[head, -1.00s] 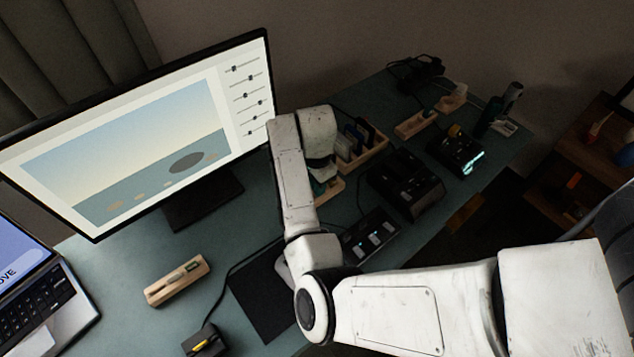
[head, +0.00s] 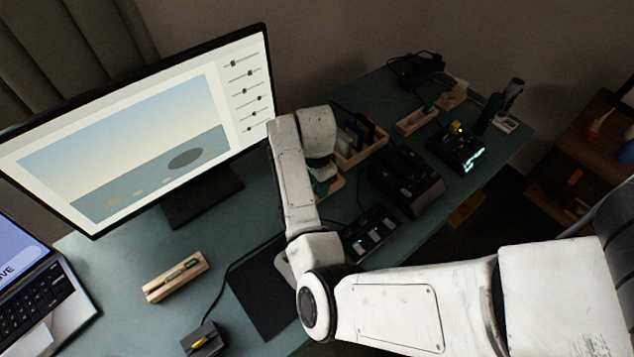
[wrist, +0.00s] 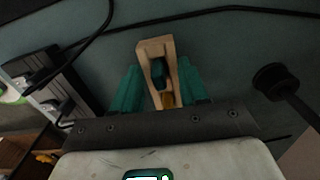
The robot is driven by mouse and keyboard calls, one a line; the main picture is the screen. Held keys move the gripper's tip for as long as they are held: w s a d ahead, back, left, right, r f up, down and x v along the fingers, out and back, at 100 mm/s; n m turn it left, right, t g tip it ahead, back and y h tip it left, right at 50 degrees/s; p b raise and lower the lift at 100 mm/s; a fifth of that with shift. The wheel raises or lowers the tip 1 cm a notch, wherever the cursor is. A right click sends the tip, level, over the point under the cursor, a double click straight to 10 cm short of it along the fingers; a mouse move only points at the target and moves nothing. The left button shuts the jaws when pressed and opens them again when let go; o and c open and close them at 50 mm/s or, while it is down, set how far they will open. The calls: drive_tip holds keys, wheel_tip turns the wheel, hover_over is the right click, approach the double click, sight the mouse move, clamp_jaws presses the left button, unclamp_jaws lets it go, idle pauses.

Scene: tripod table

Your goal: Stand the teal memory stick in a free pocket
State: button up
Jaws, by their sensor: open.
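In the wrist view, my gripper (wrist: 158,68) is open, with one teal finger on each side of a narrow wooden holder (wrist: 144,50). A dark teal piece (wrist: 158,73), which looks like the memory stick, sits in the holder's opening between the fingers.
A monitor (head: 130,130) stands left of my arm. A wooden tray with dark upright items (head: 361,158) and a black device (head: 405,183) are to the right. Another wooden tray (head: 160,290) lies front left.

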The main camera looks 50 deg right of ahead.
wheel_tip(320, 180, up, 11)
idle(0.6)
drive_tip(key=shift+f, duration=0.1)
idle(0.4)
drive_tip(key=s+a+f+n+t, duration=0.25)
drive_tip(key=s+a+n, duration=0.35)
drive_tip(key=n, duration=0.5)
drive_tip(key=s+a+f+n+t, duration=0.1)
drive_tip(key=s+a+n+t, duration=0.25)
drive_tip(key=a+n, duration=0.65)
drive_tip(key=s+d+f+g, duration=0.1)
drive_tip(key=s+f, duration=0.1)
drive_tip(key=s, duration=0.1)
drive_tip(key=s+d+f+g, duration=0.1)
drive_tip(key=s+g, duration=0.1)
drive_tip(key=s, duration=0.2)
drive_tip(key=s+d+f+g, duration=0.1)
drive_tip(key=s+f+g, duration=0.1)
drive_tip(key=s, duration=0.1)
drive_tip(key=shift+s+f, duration=0.35)
drive_tip(key=shift+s, duration=0.05)
